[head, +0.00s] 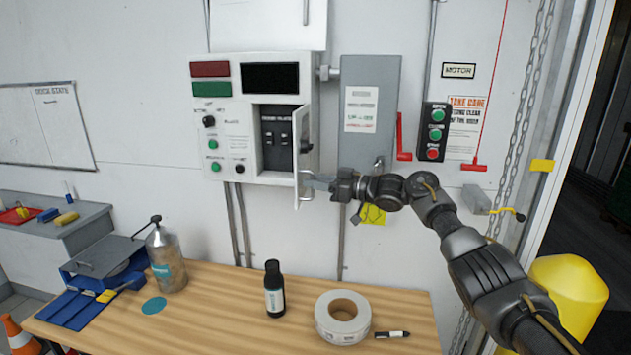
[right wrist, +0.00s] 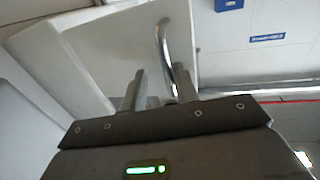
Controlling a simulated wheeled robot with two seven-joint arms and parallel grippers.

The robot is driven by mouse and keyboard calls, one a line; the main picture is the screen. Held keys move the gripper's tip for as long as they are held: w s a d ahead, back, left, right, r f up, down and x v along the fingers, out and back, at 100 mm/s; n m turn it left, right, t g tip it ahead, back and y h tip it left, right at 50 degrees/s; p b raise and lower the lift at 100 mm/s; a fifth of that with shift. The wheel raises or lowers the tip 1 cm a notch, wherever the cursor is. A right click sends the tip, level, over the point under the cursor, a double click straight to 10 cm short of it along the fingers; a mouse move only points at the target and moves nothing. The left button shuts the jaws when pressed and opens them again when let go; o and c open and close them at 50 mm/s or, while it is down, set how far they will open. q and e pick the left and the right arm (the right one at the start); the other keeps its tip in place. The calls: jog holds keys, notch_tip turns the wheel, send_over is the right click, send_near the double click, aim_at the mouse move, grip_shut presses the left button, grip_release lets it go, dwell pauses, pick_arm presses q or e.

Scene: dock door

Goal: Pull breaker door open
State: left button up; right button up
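The breaker door (head: 298,140) is a narrow white panel on the right side of the grey-white control box (head: 232,160). It stands swung out, seen nearly edge-on, and the dark breaker switches (head: 281,139) inside show. A metal bar handle (head: 299,187) sits low on the door. My right gripper (head: 308,182) is at this handle. In the right wrist view the curved handle (right wrist: 164,45) runs down between the two fingers (right wrist: 159,88), close to the right one. The fingers stand apart, with a gap beside the bar. My left gripper is not in view.
A wooden table (head: 220,310) below holds a spray bottle (head: 166,258), a black bottle (head: 274,290), a tape roll (head: 342,316) and a marker (head: 392,334). A grey switch box (head: 371,100) is right of the door. A yellow bollard (head: 575,290) stands at the right.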

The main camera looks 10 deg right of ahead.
jog(key=shift+d+f, duration=0.15)
jog(key=shift+d, duration=0.05)
jog(key=b+v, duration=0.4)
jog(key=v, duration=0.6)
jog(key=shift+s+d, duration=0.15)
jog(key=shift+s, duration=0.1)
